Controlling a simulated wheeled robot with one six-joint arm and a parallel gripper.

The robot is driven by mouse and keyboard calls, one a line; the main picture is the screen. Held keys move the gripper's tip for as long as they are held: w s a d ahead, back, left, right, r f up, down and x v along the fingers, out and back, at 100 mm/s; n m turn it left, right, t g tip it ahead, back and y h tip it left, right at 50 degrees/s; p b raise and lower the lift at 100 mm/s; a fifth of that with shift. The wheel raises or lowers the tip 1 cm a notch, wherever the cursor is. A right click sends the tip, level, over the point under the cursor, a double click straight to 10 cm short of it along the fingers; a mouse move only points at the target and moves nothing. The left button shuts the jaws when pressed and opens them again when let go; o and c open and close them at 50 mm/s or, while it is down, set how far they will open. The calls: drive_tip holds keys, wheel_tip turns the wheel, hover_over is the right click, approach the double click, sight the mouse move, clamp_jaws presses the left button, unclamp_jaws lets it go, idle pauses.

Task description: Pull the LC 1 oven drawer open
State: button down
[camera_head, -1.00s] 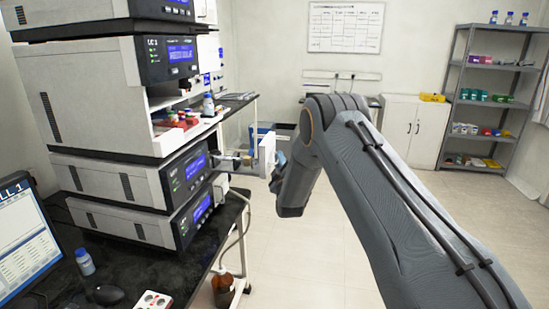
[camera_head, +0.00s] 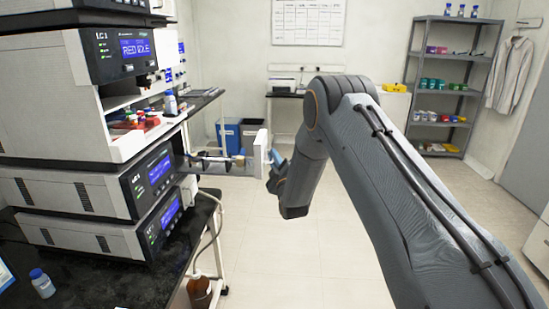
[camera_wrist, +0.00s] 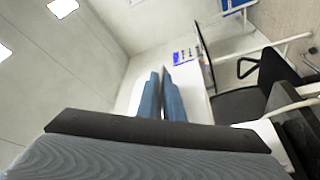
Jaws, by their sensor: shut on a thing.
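The LC 1 stack stands at the left in the head view. The oven drawer (camera_head: 261,153) sticks out from the unit with the blue display below the open tray bay; its pale front panel stands well clear of the unit's face. Rods and a small brass-coloured part show behind the panel. My gripper (camera_head: 273,168) is at the outer side of the panel, shut on the drawer's handle, which the fingers mostly hide. In the wrist view the blue fingers (camera_wrist: 162,98) are close together, with a pale surface around their tips.
Below the drawer, a brown bottle (camera_head: 199,292) stands by the black bench (camera_head: 95,285). A blue-capped bottle (camera_head: 42,283) is on the bench. Blue bins (camera_head: 229,133) and a grey shelf (camera_head: 446,85) are at the back. The floor to the right is open.

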drive_tip(key=c, duration=2.2)
unclamp_jaws()
drive_tip(key=shift+a, duration=0.1)
drive_tip(key=shift+s, duration=0.15)
drive_tip(key=b+v, duration=0.2)
drive_tip(key=v, duration=0.5)
drive_tip(key=shift+s+f, duration=0.1)
drive_tip(key=shift+s, duration=0.2)
